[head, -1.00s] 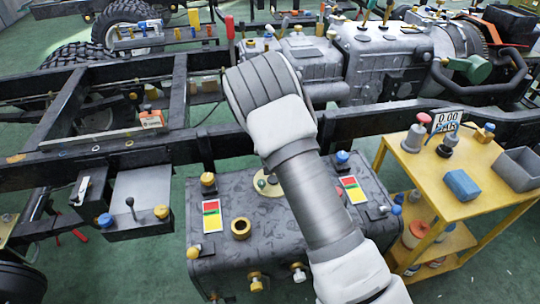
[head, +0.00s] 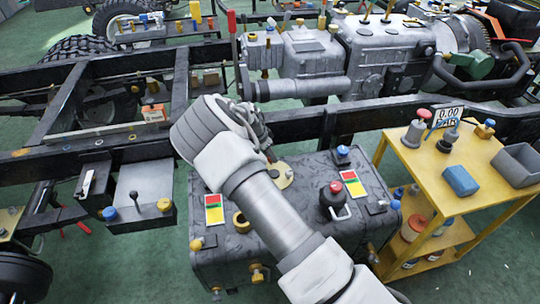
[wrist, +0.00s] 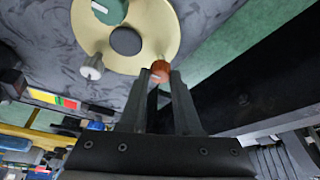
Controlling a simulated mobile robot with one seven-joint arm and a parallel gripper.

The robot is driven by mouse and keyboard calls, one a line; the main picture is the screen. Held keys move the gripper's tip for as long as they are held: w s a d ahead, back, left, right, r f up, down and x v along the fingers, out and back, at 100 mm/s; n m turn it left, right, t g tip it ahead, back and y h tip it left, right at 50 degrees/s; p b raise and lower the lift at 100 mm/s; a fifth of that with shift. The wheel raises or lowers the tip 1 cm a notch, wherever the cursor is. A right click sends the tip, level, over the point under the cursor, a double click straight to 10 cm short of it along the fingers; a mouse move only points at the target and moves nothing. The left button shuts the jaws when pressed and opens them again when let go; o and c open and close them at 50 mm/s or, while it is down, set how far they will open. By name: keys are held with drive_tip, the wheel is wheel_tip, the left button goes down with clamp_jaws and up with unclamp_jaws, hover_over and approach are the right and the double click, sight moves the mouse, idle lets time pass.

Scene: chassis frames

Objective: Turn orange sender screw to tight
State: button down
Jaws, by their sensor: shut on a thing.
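The orange sender screw (wrist: 160,69) shows in the wrist view at the lower right rim of a round brass flange (wrist: 150,38). My gripper (wrist: 160,80) has its two fingertips on either side of the screw head and is shut on it. A grey screw (wrist: 92,68) stands on the flange's lower left rim, and a dark round hole lies in its middle. In the head view the brass flange (head: 284,174) sits on the grey tank (head: 222,262), partly covered by my arm. The orange screw is hidden there.
On the tank are a black fitting with a red top (head: 335,200), a blue-capped fitting (head: 342,154) and a brass ring (head: 241,222). A black frame rail (head: 375,122) runs behind. A yellow cart (head: 425,178) stands to the right.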

drive_tip(key=shift+m, duration=0.3)
drive_tip(key=c, duration=0.6)
unclamp_jaws()
drive_tip(key=p+v, duration=0.3)
drive_tip(key=v, duration=1.4)
drive_tip(key=shift+r, duration=0.15)
drive_tip(key=shift+a, duration=0.15)
